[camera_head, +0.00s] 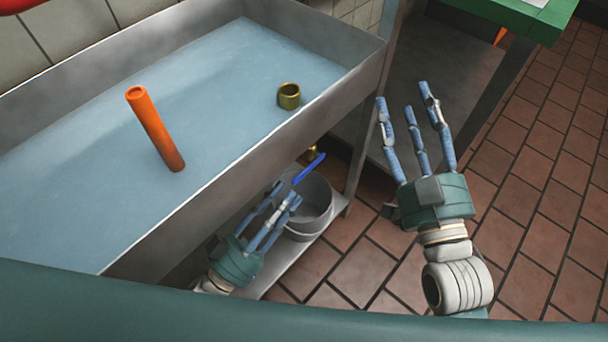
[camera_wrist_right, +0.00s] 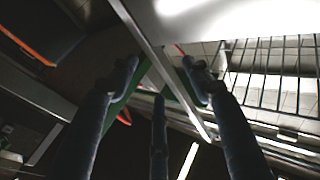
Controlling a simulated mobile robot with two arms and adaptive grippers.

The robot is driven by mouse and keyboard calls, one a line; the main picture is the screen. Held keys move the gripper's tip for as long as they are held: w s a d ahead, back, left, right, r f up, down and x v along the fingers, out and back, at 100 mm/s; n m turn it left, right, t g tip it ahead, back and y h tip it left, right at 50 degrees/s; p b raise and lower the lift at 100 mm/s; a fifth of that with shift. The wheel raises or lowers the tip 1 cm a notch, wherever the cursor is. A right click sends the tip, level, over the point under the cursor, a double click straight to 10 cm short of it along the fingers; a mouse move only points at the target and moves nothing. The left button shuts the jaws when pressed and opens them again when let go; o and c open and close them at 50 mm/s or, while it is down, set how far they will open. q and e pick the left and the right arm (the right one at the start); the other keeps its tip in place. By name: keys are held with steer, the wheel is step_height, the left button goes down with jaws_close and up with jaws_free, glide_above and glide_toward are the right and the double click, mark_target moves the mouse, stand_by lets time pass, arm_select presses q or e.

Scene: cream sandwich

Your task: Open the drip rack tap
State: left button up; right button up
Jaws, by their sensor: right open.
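The tap shows below the rim of the trough: a brass body (camera_head: 312,153) with a blue lever handle (camera_head: 309,169), partly hidden by the trough wall. The drip rack (camera_head: 240,60) is a metal trough with a pale blue bottom. My left gripper (camera_head: 288,196) is under the trough's front side, over the bucket's left part. Its fingers look spread and empty, with the tips just short of the handle; I cannot tell any contact. My right gripper (camera_head: 410,95) is open and empty, raised to the right of the trough. Its spread fingers show in the right wrist view (camera_wrist_right: 160,85).
A grey metal bucket (camera_head: 318,200) stands on a low shelf (camera_head: 282,262) below the tap. A green-topped table (camera_head: 515,17) stands at the back right. Tiled floor at right is clear.

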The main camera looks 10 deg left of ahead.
mark_target(304, 173)
arm_select(q)
steer(key=x, duration=0.6)
steer(key=shift+w+d+r+b, duration=0.15)
steer(key=shift+w+d+b, duration=0.05)
steer(key=shift+w+b, duration=0.1)
arm_select(e)
steer(key=r, duration=0.1)
steer(key=s+r+t, duration=0.1)
steer(key=r, duration=0.1)
steer(key=shift+a+r+t+y, duration=0.1)
steer(key=shift+r+t+y, duration=0.2)
steer(key=shift+y, duration=0.1)
arm_select(q)
jaws_close()
